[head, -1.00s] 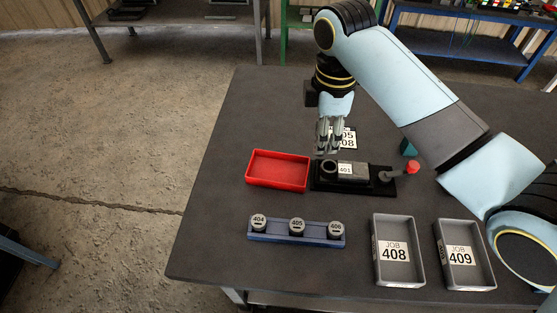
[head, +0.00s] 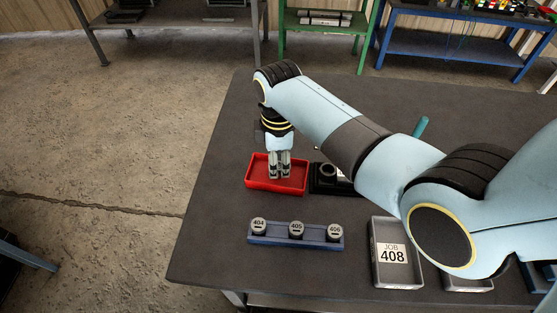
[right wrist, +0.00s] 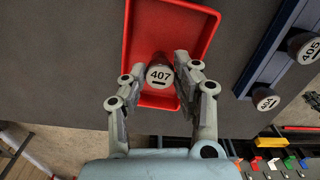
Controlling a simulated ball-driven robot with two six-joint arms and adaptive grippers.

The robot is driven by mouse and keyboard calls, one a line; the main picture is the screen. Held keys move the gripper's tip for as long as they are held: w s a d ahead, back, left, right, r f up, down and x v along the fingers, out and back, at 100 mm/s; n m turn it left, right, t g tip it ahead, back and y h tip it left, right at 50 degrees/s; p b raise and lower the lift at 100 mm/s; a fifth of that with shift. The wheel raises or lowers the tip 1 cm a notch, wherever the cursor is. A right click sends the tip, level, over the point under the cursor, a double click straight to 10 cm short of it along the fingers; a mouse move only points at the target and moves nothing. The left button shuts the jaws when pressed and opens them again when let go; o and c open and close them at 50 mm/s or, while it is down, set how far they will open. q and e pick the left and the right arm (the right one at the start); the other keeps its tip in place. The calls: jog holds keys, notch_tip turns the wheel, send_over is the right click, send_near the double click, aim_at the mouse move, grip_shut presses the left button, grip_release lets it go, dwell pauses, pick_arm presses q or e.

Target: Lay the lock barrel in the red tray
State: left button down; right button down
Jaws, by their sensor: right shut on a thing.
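The lock barrel (right wrist: 159,75), with a dark body and a pale round face marked 407, sits between the fingers of my right gripper in the right wrist view. My right gripper (head: 279,165) is shut on it and points down over the red tray (head: 250,177). The red tray also shows behind the barrel in the right wrist view (right wrist: 200,22). In the head view the barrel is hidden by the fingers. I cannot tell whether it touches the tray floor. My left gripper is not in view.
A blue rack (head: 270,240) with barrels 404, 405 and 406 stands in front of the red tray. A black fixture (head: 322,187) is close on the tray's right, partly behind my arm. A grey JOB 408 tray (head: 378,281) lies at front right.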

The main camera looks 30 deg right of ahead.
jog(key=c, duration=1)
grip_release()
jog(key=shift+f, duration=0.1)
notch_tip(320, 180, up, 12)
jog(key=shift+r, duration=0.15)
